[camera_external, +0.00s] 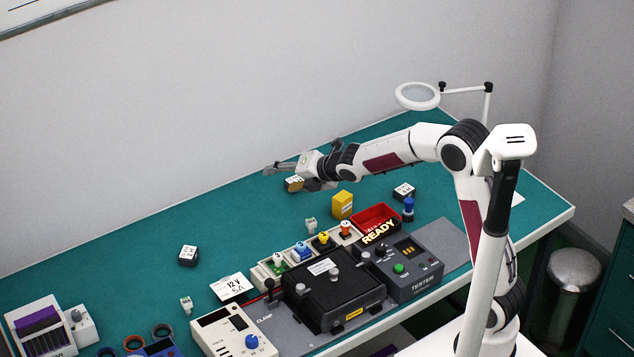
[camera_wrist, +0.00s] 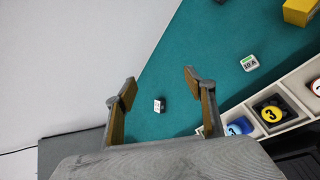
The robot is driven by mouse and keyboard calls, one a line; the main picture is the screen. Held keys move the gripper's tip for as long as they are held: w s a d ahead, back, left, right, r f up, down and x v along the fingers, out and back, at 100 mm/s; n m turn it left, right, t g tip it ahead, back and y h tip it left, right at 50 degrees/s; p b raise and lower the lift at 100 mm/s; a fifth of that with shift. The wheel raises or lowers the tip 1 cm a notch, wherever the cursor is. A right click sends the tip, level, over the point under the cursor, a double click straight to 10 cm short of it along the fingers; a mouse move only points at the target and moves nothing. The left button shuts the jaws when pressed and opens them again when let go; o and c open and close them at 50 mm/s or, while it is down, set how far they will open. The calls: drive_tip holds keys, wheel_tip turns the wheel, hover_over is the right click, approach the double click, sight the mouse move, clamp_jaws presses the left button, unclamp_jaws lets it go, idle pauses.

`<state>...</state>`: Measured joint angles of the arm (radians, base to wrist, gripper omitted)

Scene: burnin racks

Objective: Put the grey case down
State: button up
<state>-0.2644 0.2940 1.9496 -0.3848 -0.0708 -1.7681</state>
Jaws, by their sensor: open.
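Two small dark grey cases with white labelled tops stand on the green bench. One case (camera_external: 188,258) is at the left of the middle, and it seems to be the small one in the wrist view (camera_wrist: 160,105). The other dark case (camera_external: 403,193) stands by the red tray, its edge perhaps at the top of the wrist view. I cannot tell which is the task's case. My gripper (camera_external: 287,177) is open and empty, raised above the back of the bench. In the wrist view its two fingers (camera_wrist: 160,82) are spread apart, with the first case far below between them.
A yellow block (camera_external: 343,204), a red tray (camera_external: 375,215) and a small white module (camera_external: 311,225) stand in the middle. A numbered rack (camera_wrist: 270,112), black clamp fixture (camera_external: 335,293) and tester (camera_external: 405,268) line the front. The back-left bench is mostly clear.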

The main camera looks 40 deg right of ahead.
drive_tip(key=s+d+r+m+g+h, duration=0.1)
drive_tip(key=s+d+r+m, duration=0.2)
drive_tip(key=s+d+m, duration=0.45)
drive_tip(key=s+d+r+m+g+h, duration=0.1)
drive_tip(key=s+d+r+m+h, duration=0.15)
drive_tip(key=s+d+m, duration=0.5)
drive_tip(key=s+d+f+m+g, duration=0.1)
drive_tip(key=s+m, duration=0.5)
drive_tip(key=s, duration=0.7)
drive_tip(key=s+d+f+m+g, duration=0.1)
drive_tip(key=s+m, duration=0.5)
drive_tip(key=s, duration=0.6)
drive_tip(key=shift+s+d+f+m+g, duration=0.4)
drive_tip(key=shift+f+g, duration=0.1)
drive_tip(key=shift+f, duration=0.1)
drive_tip(key=shift+o, duration=0.7)
drive_tip(key=shift+w, duration=0.1)
